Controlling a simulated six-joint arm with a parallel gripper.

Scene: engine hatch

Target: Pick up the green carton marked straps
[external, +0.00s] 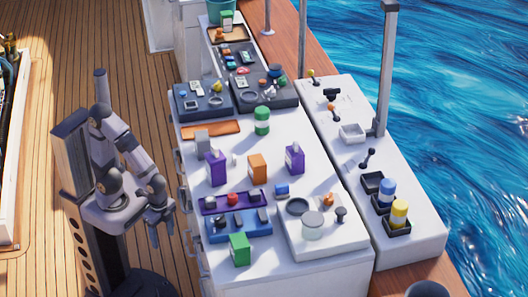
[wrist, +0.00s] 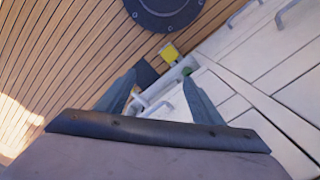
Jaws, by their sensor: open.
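A green carton (external: 239,249) stands upright at the near front edge of the white hatch top (external: 225,275), in front of a blue tray. I cannot read any marking on it. Another green and white container (external: 226,18) stands far back, near a tan tray. My gripper (external: 155,232) hangs left of the hatch, over the deck side, apart from the carton. In the wrist view my gripper (wrist: 158,88) has its two fingers spread, with nothing held between them.
The blue tray (external: 238,224) and a purple tray (external: 222,203) lie just behind the carton. Purple cartons (external: 215,168), an orange carton (external: 257,168) and a green can (external: 262,121) stand farther back. A raised white panel (external: 325,240) with a jar is to the right.

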